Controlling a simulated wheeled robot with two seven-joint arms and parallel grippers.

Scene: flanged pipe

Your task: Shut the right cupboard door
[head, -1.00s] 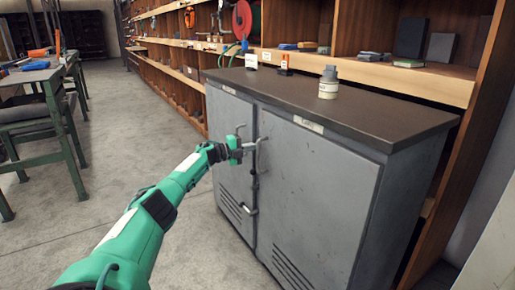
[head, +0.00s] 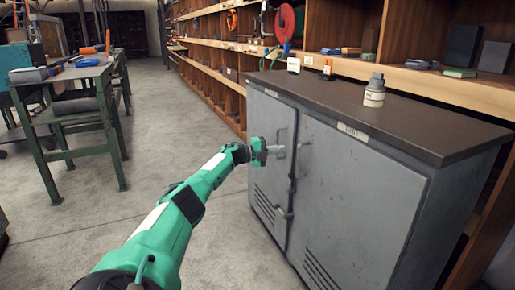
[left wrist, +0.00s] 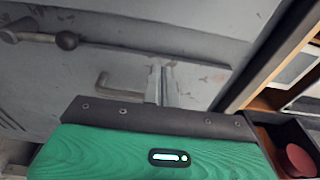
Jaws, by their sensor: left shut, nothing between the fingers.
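The grey metal cupboard has a left door (head: 266,185) and a wider right door (head: 350,190) with a vent at its foot. The right door looks flush or nearly so; I cannot tell whether a small gap is left. Its bar handle (head: 304,156) is near the seam. My left gripper (head: 279,151) is shut and empty in front of the left door, left of the right door's handle; whether it touches is unclear. In the left wrist view its closed fingers (left wrist: 161,82) point at grey door metal, with handle parts beside and left of them. My right gripper is not in view.
A can (head: 374,92) and small items stand on the cupboard's dark top (head: 400,120). Wooden shelving (head: 340,65) runs behind. A green workbench (head: 60,85) stands at the left. The concrete floor (head: 170,130) between is clear.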

